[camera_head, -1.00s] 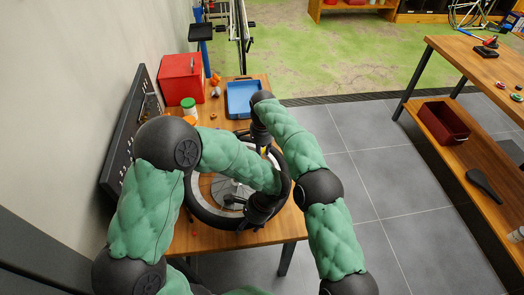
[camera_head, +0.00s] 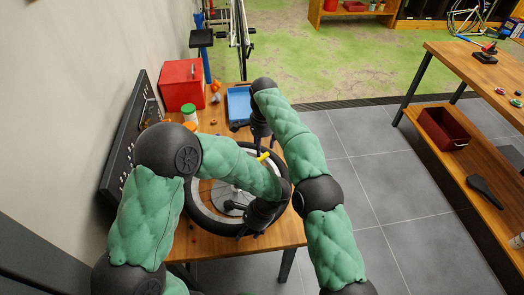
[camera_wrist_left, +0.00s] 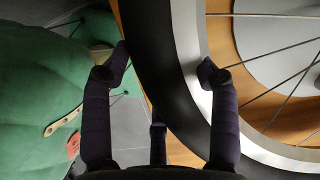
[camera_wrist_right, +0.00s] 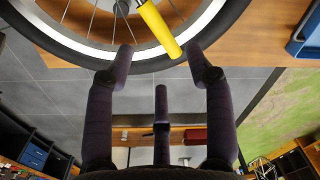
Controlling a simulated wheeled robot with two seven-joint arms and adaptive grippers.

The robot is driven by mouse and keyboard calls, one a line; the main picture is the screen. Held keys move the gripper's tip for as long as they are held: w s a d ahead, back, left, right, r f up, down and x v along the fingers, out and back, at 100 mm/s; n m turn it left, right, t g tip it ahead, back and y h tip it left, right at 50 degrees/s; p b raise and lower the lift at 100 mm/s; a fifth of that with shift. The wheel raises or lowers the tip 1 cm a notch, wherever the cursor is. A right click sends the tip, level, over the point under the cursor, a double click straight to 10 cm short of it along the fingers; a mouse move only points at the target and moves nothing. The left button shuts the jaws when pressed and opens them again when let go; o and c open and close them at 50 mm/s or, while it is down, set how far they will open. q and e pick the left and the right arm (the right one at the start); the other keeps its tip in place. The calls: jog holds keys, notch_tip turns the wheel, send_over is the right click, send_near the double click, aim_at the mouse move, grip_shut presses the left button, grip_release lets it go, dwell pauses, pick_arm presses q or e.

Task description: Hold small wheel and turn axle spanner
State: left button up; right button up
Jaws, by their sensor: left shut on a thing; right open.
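The small wheel (camera_head: 199,216), with a black tyre and silver rim, lies flat on the wooden table, partly hidden by my arms. My left gripper (camera_wrist_left: 165,65) is shut across its tyre (camera_wrist_left: 160,40) and rim, one finger on each side, at the near right of the wheel in the head view. The axle spanner's yellow handle (camera_wrist_right: 158,28) extends over the rim and also shows in the head view (camera_head: 263,157). My right gripper (camera_wrist_right: 158,55) is open, its fingers on either side of the handle's end and apart from it.
A red box (camera_head: 183,84), a green-and-white jar (camera_head: 189,112) and a blue tray (camera_head: 238,107) stand on the table's far part. A dark tool panel (camera_head: 122,150) runs along the left wall. Open floor lies right of the table.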

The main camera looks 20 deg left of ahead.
jog(key=shift+r, duration=0.45)
